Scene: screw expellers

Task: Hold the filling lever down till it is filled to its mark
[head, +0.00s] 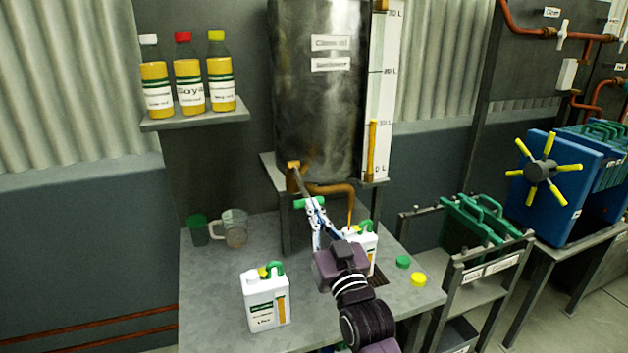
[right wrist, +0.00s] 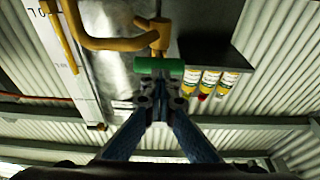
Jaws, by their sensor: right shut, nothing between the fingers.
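The filling lever has a green handle (head: 309,203) on a grey rod, below the brass valve (head: 294,170) of the steel tank. My right gripper (head: 314,214) is shut and empty, its tips at the handle. In the right wrist view the green handle (right wrist: 160,66) lies across the closed fingertips (right wrist: 158,82); I cannot tell whether they press on it. A brass spout (head: 335,189) bends down over a white jug (head: 370,243) with a green handle. A thin yellow line hangs below the spout. My right arm hides part of this jug and its fill level. My left gripper is not in view.
A second white jug (head: 265,300) stands at the table's front. A green cup (head: 199,230) and a glass mug (head: 235,229) stand at the back left. Green (head: 402,262) and yellow (head: 418,279) caps lie right. The table (head: 215,285) is bare at left.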

